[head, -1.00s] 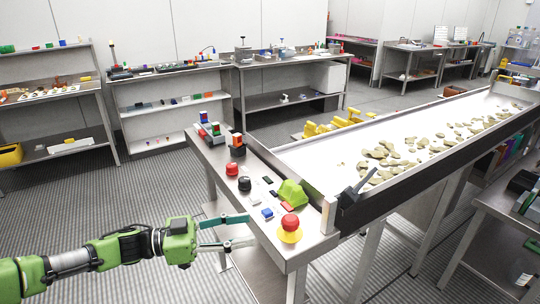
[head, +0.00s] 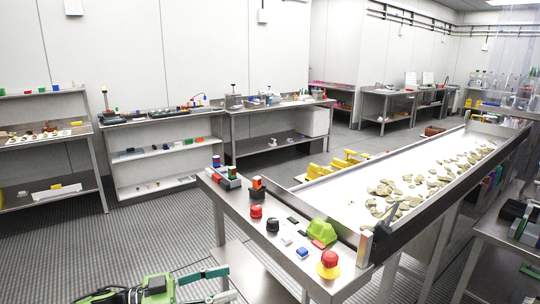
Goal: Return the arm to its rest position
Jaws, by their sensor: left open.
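My left arm comes in low at the left of the head view. Its gripper (head: 222,284) is open, with two teal-tipped fingers apart and nothing between them. It sits below and to the left of the metal control table (head: 290,262), clear of its edge. My right gripper does not show.
The table carries a red mushroom button on a yellow base (head: 328,264), a green lump (head: 322,231), and red (head: 256,211) and black (head: 272,225) knobs. A white conveyor (head: 350,203) with scattered chips runs to the right. Striped floor at left is free.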

